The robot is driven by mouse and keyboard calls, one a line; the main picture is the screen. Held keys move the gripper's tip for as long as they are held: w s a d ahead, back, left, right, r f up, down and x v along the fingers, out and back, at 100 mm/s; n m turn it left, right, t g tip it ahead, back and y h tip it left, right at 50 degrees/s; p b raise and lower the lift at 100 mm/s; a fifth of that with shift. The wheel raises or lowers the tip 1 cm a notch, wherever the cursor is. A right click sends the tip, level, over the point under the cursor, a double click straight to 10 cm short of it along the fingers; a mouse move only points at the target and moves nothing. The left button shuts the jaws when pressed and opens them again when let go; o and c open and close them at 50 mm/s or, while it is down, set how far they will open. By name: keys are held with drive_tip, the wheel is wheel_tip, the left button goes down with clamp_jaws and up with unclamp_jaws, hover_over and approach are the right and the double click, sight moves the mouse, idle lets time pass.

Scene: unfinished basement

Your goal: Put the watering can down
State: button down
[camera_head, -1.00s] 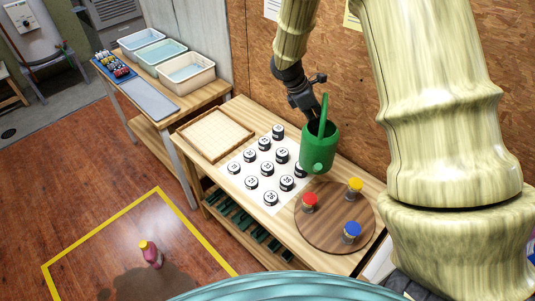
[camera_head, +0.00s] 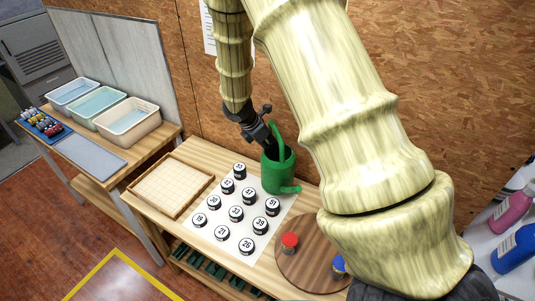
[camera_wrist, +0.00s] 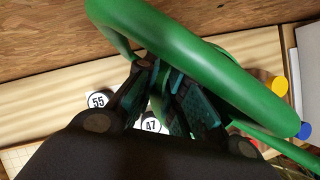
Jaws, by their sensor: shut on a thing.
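The green watering can (camera_head: 277,176) is at the back of the wooden workbench (camera_head: 190,150), behind and right of the numbered black-and-white pieces. My gripper (camera_head: 264,138) is shut on its handle. In the wrist view the green handle (camera_wrist: 200,60) passes across my gripper's fingers (camera_wrist: 170,100). The can looks upright, with its spout pointing right and toward the front. I cannot tell whether its base touches the bench or hangs just above it.
Several numbered pieces (camera_head: 236,213) stand on a white sheet (camera_head: 262,228) close to the can. A round wooden board (camera_head: 300,262) with red and blue pegs is at right. An empty wooden tray (camera_head: 172,186) is at left. Bins (camera_head: 128,122) stand on the farther table.

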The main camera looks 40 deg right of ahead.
sight(266, 153)
drive_tip(key=f, duration=0.2)
drive_tip(key=w+f, duration=0.1)
drive_tip(key=f+p, duration=0.1)
drive_tip(key=f, duration=0.1)
drive_tip(key=shift+w+f, duration=0.35)
drive_tip(key=shift+s, duration=0.2)
drive_tip(key=c, duration=1.5)
unclamp_jaws()
drive_tip(key=shift+w, duration=0.1)
drive_tip(key=shift+a+r, duration=0.1)
drive_tip(key=shift+r, duration=0.1)
